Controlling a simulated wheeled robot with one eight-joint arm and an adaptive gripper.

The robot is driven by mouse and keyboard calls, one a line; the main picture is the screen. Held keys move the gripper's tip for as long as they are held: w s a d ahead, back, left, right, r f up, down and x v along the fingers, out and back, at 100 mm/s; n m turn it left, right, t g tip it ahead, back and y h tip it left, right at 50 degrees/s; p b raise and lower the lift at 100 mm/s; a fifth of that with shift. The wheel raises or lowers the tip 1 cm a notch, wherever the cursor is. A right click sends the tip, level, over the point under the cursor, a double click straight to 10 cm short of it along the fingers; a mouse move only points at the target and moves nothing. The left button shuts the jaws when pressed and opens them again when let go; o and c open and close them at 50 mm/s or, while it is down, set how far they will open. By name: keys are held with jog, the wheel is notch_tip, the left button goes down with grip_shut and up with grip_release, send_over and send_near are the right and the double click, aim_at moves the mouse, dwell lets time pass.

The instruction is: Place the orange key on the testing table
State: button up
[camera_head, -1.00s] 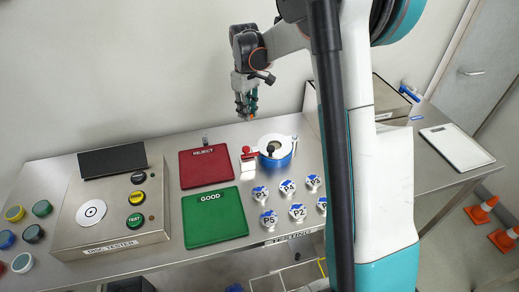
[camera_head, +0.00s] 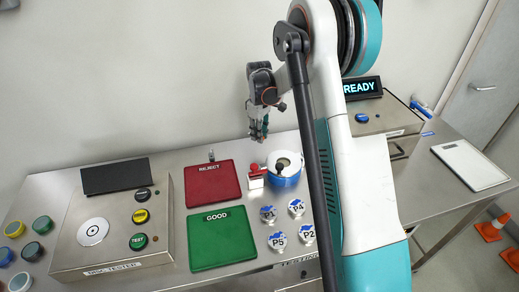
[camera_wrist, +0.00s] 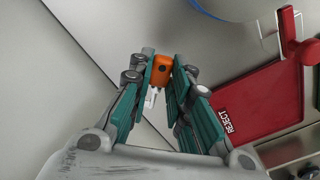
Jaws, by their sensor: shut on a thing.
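My gripper (camera_head: 259,132) hangs near the back of the metal table (camera_head: 240,153), behind the red stamp and the blue-ringed pot. It points downward. In the wrist view, my gripper's green-padded fingers (camera_wrist: 163,76) are shut on the orange key (camera_wrist: 161,69). Its orange head shows between the fingertips, with a pale shaft below it. In the head view the key is too small to make out clearly. The key's height above the table is hard to tell.
Red REJECT (camera_head: 210,185) and green GOOD (camera_head: 220,240) pads lie beside the disc tester (camera_head: 105,262). A red-handled stamp (camera_head: 256,178), a blue-ringed pot (camera_head: 285,178) and several labelled knobs (camera_head: 277,241) stand nearby. A READY display (camera_head: 362,88) is at right.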

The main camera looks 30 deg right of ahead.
aim_at(259, 152)
jog(key=shift+f+b, duration=0.5)
jog(key=shift+f, duration=2.7)
jog(key=shift+f, duration=0.1)
jog(key=o, duration=0.9)
